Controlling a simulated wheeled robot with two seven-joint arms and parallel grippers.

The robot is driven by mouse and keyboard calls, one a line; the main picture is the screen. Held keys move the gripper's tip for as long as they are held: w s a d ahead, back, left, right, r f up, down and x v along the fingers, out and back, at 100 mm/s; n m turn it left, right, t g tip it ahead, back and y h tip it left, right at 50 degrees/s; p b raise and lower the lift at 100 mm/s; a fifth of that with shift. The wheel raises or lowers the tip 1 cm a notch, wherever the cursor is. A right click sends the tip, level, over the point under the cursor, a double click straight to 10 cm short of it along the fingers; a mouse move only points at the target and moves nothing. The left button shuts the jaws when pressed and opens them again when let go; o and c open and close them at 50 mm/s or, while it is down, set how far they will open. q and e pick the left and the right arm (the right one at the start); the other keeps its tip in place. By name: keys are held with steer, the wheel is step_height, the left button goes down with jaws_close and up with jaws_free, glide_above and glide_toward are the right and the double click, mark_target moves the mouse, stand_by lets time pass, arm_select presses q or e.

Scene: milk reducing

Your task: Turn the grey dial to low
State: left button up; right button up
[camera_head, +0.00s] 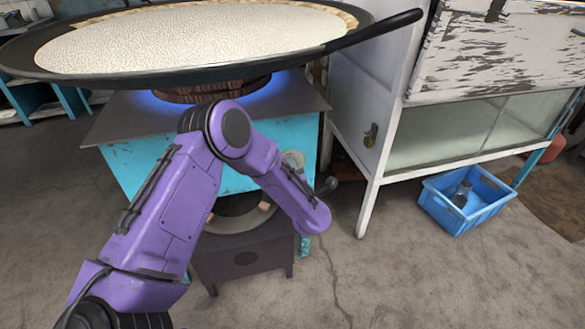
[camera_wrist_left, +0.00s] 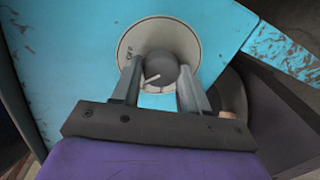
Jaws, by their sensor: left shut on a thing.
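The grey dial (camera_wrist_left: 157,66) sits on a round pale plate (camera_wrist_left: 180,38) on the turquoise stove front. A white pointer line shows on its knob, slanting toward the lower left, and the label OFF is on the plate's left side. My left gripper (camera_wrist_left: 156,88) has one finger on each side of the dial and is shut on it. In the head view, part of the dial plate (camera_head: 293,158) shows beside my purple left arm, which hides much of the area. I cannot read a low mark. My right gripper is not in view.
A large black pan (camera_head: 300,68) of white liquid stands on the turquoise stove (camera_head: 133,165), with a blue glow under it. Its handle (camera_head: 385,28) reaches right. A white cabinet (camera_head: 367,85) and a blue crate (camera_head: 450,217) stand to the right. The front floor is open.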

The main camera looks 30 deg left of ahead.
arm_select(q)
steer(key=shift+m, duration=0.6)
steer(key=shift+f+p, duration=0.15)
steer(key=shift+p, duration=0.2)
steer(key=o, duration=1.1)
steer(key=shift+c, duration=0.2)
steer(key=shift+d, duration=0.1)
steer(key=p+v, duration=0.1)
steer(key=v, duration=0.9)
steer(key=shift+s+d, duration=0.2)
